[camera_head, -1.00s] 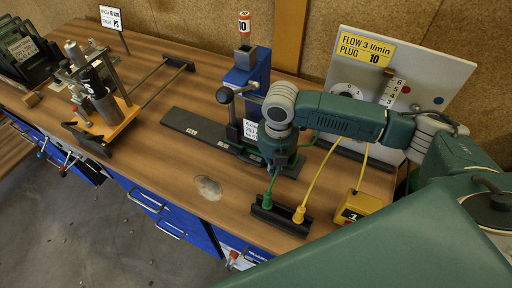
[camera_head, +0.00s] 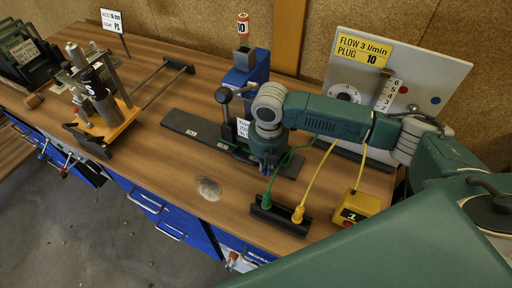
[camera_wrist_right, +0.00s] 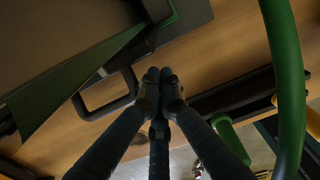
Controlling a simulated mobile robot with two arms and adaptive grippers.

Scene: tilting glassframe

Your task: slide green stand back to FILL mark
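A dark rail (camera_head: 185,122) with small pale marks lies on the bench; I cannot read which is FILL. A white label (camera_head: 243,128) shows at the rail's back edge, next to my right arm. The green stand is mostly hidden behind my arm in the head view; a green-edged panel (camera_wrist_right: 75,72) at upper left in the right wrist view may be part of it. A black loop handle (camera_wrist_right: 92,112) shows below that panel. My right gripper (camera_wrist_right: 159,76) has its fingertips together just right of the handle; nothing shows between them. My left gripper is out of view.
A blue column (camera_head: 245,72) with a red-capped bottle stands behind the rail. A black socket strip (camera_head: 278,217) with green and yellow plugs is in front, their cables near my right wrist. A yellow box (camera_head: 358,208) is right. Clear bench lies left of the strip.

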